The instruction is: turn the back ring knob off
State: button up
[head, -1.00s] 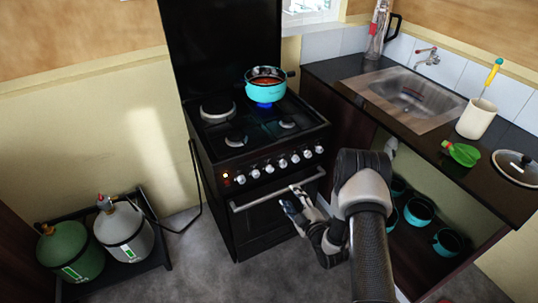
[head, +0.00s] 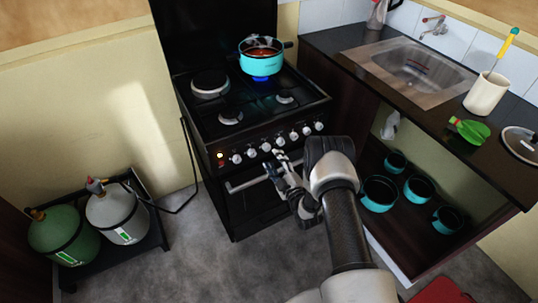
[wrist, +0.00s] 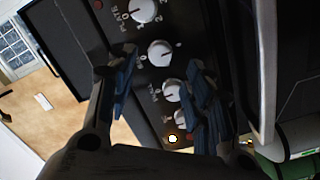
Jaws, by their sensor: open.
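The black stove (head: 240,190) has a front panel with a row of several white knobs (head: 266,147). I cannot tell which one is labelled for the back ring. A blue flame (head: 261,78) burns under a turquoise pot (head: 262,60) on the back right ring. My gripper (head: 278,162) is open in front of the panel, near the oven handle and below the knobs. In the wrist view my gripper (wrist: 160,70) has its blue fingers apart, with white knobs (wrist: 160,53) showing between and beyond them. Some knob labels show, partly legible.
The oven handle (head: 240,186) runs just below the knobs. Two gas bottles (head: 117,214) stand on a rack at the left. At the right, a counter with a sink (head: 420,75) stands above an open shelf holding turquoise pots (head: 380,193). Grey floor before the stove is clear.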

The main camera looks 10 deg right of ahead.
aim_at(268, 149)
jog(key=b+x, duration=0.1)
jog(key=x, duration=0.5)
jog(key=shift+s+d, duration=0.1)
jog(key=shift+c, duration=0.3)
jog(key=c, duration=1)
